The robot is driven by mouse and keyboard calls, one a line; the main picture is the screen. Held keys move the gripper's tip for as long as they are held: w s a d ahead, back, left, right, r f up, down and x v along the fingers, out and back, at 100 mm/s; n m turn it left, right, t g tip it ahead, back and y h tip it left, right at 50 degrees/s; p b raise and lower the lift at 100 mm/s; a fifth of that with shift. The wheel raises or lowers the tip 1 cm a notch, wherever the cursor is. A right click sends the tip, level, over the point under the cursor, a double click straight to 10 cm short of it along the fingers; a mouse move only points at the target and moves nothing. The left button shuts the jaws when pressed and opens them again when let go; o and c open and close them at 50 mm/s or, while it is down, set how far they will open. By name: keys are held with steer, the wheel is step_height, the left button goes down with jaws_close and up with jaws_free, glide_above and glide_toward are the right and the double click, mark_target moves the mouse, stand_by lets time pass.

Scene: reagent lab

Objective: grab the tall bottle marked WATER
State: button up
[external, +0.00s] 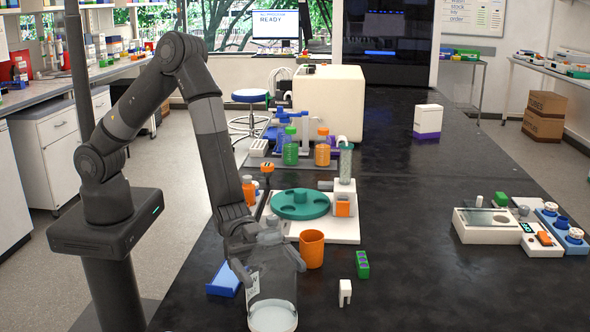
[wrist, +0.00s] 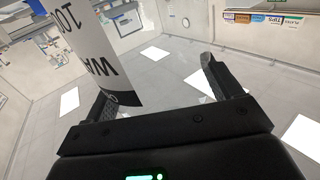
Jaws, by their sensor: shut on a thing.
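The tall bottle marked WATER (external: 272,312) is clear, with a whitish base and a pale label. It stands roughly upright at the front of the black bench in the external view. The label (wrist: 92,48) shows in the wrist view with the letters "WA" readable; the clear body there is hard to make out. My gripper (external: 270,264) has one finger on each side of the bottle's upper body and is shut on it. Both dark fingers also show in the wrist view (wrist: 158,88). I cannot tell whether the bottle's base touches the bench.
Close behind the bottle are an orange cup (external: 312,249), a blue tray (external: 224,279), a green block (external: 362,264) and a small white piece (external: 345,292). A teal round rack (external: 300,204) stands farther back. The bench's middle right is clear; a balance-like device (external: 487,218) sits far right.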

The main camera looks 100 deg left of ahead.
mark_target(270, 249)
steer(key=shift+r, duration=0.1)
steer(key=shift+r, duration=1.95)
steer(key=s+d+r, duration=0.5)
steer(key=s+r, duration=0.2)
steer(key=s, duration=0.3)
steer(key=shift+s, duration=0.15)
steer(key=shift+d, duration=0.15)
stand_by(2.0)
